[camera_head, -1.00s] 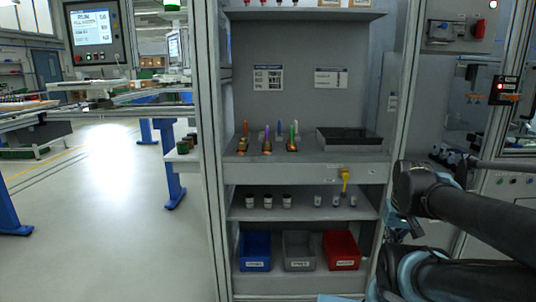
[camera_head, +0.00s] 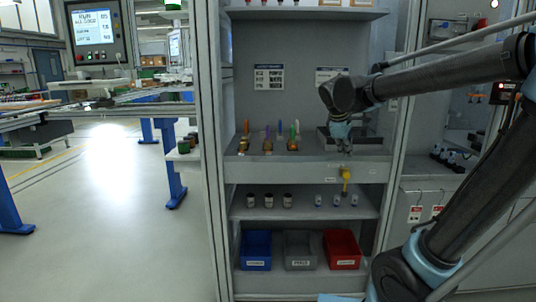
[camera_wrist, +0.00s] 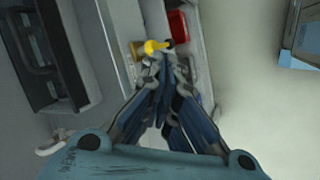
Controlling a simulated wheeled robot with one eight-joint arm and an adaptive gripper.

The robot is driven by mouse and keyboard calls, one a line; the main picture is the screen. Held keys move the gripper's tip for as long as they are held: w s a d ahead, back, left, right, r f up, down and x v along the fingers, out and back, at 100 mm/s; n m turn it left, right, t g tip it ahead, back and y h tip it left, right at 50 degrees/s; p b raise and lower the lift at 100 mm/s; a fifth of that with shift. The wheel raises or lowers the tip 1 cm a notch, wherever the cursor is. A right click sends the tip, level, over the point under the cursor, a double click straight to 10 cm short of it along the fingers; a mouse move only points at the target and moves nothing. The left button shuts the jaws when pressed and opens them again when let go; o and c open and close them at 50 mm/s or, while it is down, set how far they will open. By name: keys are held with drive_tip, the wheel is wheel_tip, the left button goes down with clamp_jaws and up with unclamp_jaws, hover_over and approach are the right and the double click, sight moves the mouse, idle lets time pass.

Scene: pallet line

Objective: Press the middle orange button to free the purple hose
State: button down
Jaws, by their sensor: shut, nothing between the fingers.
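The purple hose (camera_head: 267,132) stands upright on the cabinet's middle shelf, between an orange one (camera_head: 246,128) and a green one (camera_head: 292,131). A small brass-orange fitting (camera_head: 267,147) is at its foot. The orange button cannot be made out apart from this fitting. My gripper (camera_head: 345,150) is at the shelf's front right, to the right of the hoses and apart from them, in front of the black tray. In the wrist view my gripper (camera_wrist: 163,72) is shut and empty. The hoses are not in the wrist view.
The black tray (camera_head: 372,140) lies on the shelf's right. A yellow fixture (camera_head: 345,176) hangs on the shelf front just below my gripper; it also shows near the fingertips in the wrist view (camera_wrist: 152,47). Blue (camera_head: 255,247), grey (camera_head: 299,248) and red (camera_head: 342,247) bins stand below.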

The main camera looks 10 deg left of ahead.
drive_tip(key=w+a+r+n+t, duration=0.1)
drive_tip(key=w+a+r+n, duration=0.15)
drive_tip(key=a, duration=0.45)
drive_tip(key=w+a+r+n+t, duration=0.1)
drive_tip(key=w+a+r+n, duration=0.15)
drive_tip(key=a, duration=0.35)
wheel_tip(320, 180, up, 3)
drive_tip(key=n+t, duration=0.2)
drive_tip(key=n, duration=0.3)
hover_over(268, 152)
drive_tip(key=shift+w+d+y, duration=0.2)
drive_tip(key=shift+w+y, duration=0.1)
drive_tip(key=shift+y, duration=0.1)
drive_tip(key=shift+f, duration=0.1)
drive_tip(key=shift+f, duration=4.35)
drive_tip(key=shift+f, duration=0.35)
